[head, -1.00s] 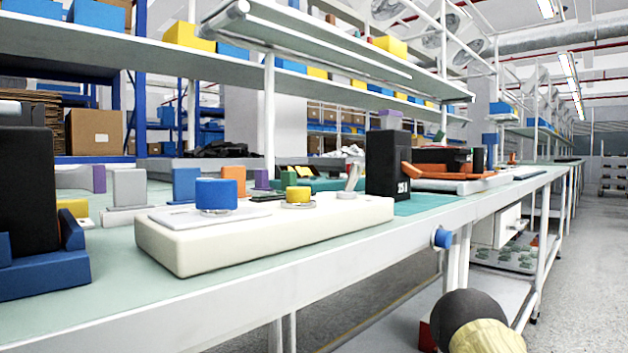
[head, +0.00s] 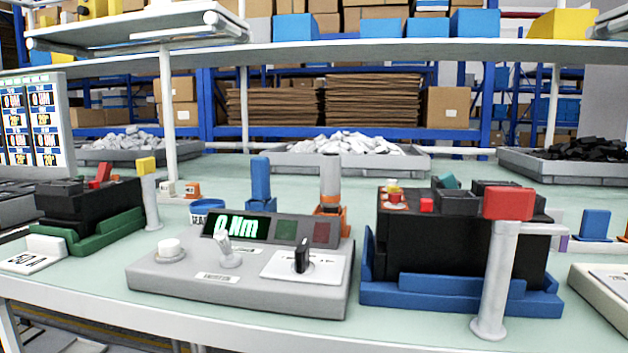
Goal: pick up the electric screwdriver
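A grey upright cylinder with an orange collar (head: 330,182) stands in the head view behind a grey test box (head: 240,290). It looks like the electric screwdriver in a stand, but its lower end is hidden by the box, so I cannot be sure. The test box has a display (head: 236,226) reading 0 Nm, a lever, a white knob and a black switch. A blue upright piece (head: 260,180) stands to the left of the cylinder. My gripper is not in view.
A black breaker in a blue cradle (head: 460,293) stands on the right, with a red-topped post (head: 495,275) before it. A black breaker in a green cradle (head: 95,240) stands on the left. Trays of parts (head: 290,160) line the bench's back, below a shelf (head: 400,52).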

